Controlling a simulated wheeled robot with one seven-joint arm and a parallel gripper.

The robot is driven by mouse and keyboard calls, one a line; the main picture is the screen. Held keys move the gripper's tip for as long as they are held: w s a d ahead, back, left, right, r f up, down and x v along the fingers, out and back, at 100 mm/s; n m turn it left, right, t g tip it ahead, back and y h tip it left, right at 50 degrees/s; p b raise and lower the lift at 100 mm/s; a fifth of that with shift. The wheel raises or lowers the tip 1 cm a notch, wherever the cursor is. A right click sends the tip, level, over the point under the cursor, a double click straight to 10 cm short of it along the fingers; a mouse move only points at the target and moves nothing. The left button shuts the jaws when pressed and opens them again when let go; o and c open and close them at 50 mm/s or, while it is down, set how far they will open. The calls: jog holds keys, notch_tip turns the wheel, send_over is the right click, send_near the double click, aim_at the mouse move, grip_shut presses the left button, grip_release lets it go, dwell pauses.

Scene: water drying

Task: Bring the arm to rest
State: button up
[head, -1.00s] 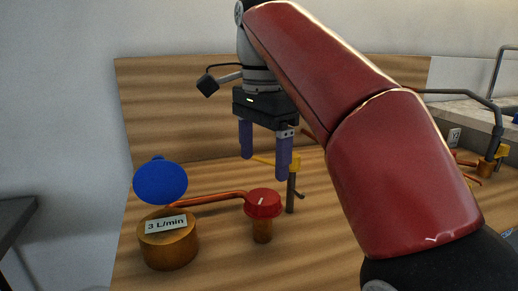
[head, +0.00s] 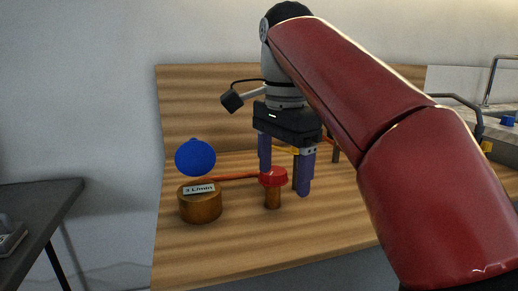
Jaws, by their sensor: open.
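My gripper (head: 285,182) is open in the head view, with its two purple fingers pointing down and apart. It hangs in front of the wooden board's right half. My red arm comes in from the right and hides much of the right side of the bench.
A wooden bench (head: 240,250) carries a blue ball-like knob (head: 195,157) and a brass cylinder labelled 3 L/min (head: 200,207). A dark table (head: 40,215) stands at left. A sink counter (head: 505,130) is at right.

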jog(key=s+d+f+n+t, duration=0.1)
jog(key=s+d+f+n, duration=0.2)
jog(key=f, duration=0.5)
jog(key=s+d+f+n+t, duration=0.2)
jog(key=s+d+f+n, duration=0.2)
jog(key=s+f, duration=0.2)
jog(key=s+d+f+n+t, duration=0.2)
jog(key=s+d+f+n, duration=0.2)
jog(key=f, duration=0.6)
jog(key=shift+s+d+f, duration=0.2)
jog(key=shift+s+f, duration=0.05)
jog(key=shift+f, duration=0.05)
